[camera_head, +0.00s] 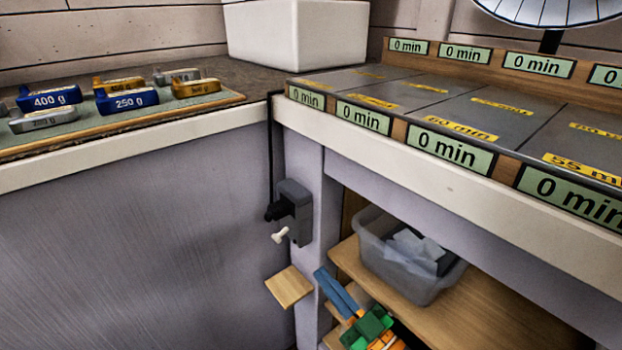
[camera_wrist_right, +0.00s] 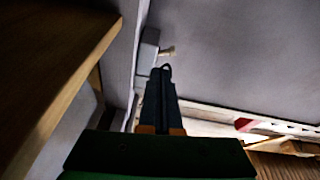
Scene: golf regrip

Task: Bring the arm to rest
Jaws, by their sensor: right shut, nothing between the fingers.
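My right gripper (camera_head: 326,280) is low in the head view, beside the open shelves under the right counter. Its blue fingers point up and to the left, with orange and green parts behind them. In the right wrist view the gripper (camera_wrist_right: 161,75) shows its dark fingers together, with nothing between them. My left gripper is in neither view.
A grey box with a white lever (camera_head: 280,235) hangs on the cabinet post, above a small wooden board (camera_head: 289,287). A wooden shelf (camera_head: 480,312) bears a grey plastic bin (camera_head: 392,268). Labelled blocks (camera_head: 128,101) lie on the left counter. The cabinet front (camera_head: 140,240) is bare.

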